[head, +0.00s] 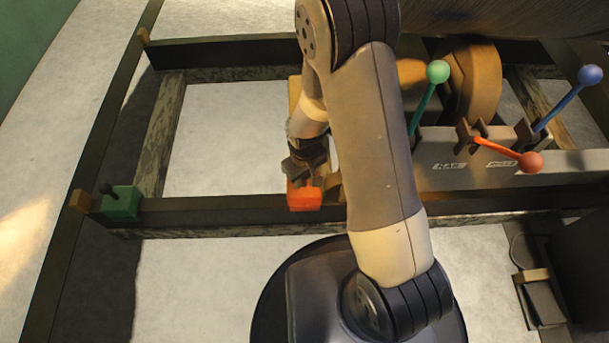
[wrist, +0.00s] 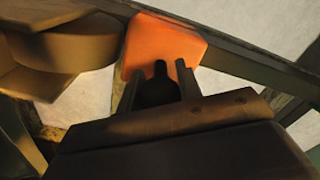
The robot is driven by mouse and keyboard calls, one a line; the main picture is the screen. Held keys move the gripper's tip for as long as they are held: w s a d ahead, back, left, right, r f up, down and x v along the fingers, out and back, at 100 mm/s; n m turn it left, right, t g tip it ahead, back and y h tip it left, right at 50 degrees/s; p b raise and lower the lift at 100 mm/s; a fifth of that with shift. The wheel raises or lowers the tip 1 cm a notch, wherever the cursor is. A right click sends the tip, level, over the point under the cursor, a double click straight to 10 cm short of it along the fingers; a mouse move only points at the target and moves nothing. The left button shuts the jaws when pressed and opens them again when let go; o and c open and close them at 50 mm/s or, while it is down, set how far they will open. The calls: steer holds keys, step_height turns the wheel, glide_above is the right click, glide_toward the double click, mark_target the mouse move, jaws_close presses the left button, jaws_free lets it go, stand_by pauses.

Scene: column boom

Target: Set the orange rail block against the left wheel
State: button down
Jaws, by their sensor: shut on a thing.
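The orange rail block (head: 304,197) is at the near dark rail (head: 230,209), just left of my arm. In the wrist view the orange rail block (wrist: 170,43) lies over the rail, its dark knob (wrist: 160,85) between my fingers. My gripper (head: 303,180) is shut on this knob; the fingers also show in the wrist view (wrist: 158,88). A brown rounded wheel (wrist: 80,47) stands close to the block's left in the wrist view. In the head view a small brown part of it (head: 334,188) shows beside the block, mostly hidden by my arm. I cannot tell if they touch.
A green block (head: 121,203) with a dark knob sits at the rail's left end. Right of my arm stand a green lever (head: 437,72), an orange-red lever (head: 530,162) and a blue lever (head: 590,75). A large brown wheel (head: 475,80) is behind them.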

mark_target(305, 185)
steer(key=shift+f+b, duration=0.9)
steer(key=shift+f, duration=0.2)
stand_by(0.3)
steer(key=shift+f, duration=0.35)
steer(key=shift+f+b, duration=0.45)
steer(key=shift+b, duration=0.15)
steer(key=c, duration=0.9)
jaws_free()
step_height(305, 185, up, 11)
steer(key=p, duration=0.4)
steer(key=shift+f, duration=0.1)
steer(key=shift+f+b, duration=1.6)
steer(key=shift+f, duration=3.3)
steer(key=shift+f, duration=0.1)
